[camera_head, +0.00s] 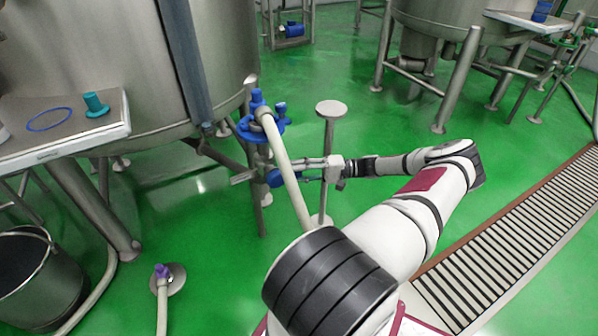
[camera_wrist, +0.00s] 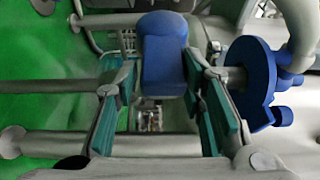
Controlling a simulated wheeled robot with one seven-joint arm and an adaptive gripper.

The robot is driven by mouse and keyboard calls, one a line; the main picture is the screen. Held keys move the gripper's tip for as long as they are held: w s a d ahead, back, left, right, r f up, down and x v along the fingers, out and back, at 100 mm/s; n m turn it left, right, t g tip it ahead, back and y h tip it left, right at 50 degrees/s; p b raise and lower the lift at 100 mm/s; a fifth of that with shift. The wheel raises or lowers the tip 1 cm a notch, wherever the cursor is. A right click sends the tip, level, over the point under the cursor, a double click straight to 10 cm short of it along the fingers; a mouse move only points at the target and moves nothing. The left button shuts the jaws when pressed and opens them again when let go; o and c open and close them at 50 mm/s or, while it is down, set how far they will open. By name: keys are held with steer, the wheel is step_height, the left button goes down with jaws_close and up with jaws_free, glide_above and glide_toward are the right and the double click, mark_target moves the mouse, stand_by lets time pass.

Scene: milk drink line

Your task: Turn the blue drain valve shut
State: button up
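The blue drain valve handle (camera_head: 275,178) is on the pipework below the large steel tank, left of my gripper (camera_head: 302,171) in the head view. In the wrist view the rounded blue handle (camera_wrist: 165,58) lies ahead, between the lines of the two teal-padded fingers of my gripper (camera_wrist: 162,85). The fingers are spread apart, one on each side of the handle. The right finger looks very close to it; I cannot tell whether it touches. The valve body behind the handle is mostly hidden.
A blue clamp flange (camera_head: 258,127) with a pale hose (camera_head: 287,170) stands close by; the flange (camera_wrist: 248,82) is right of my fingers in the wrist view. A steel post (camera_head: 328,150) stands beside my gripper. A tray table (camera_head: 60,150) and a bucket (camera_head: 38,275) are left.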

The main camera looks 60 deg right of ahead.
steer(key=shift+o, duration=0.8)
steer(key=v, duration=1.2)
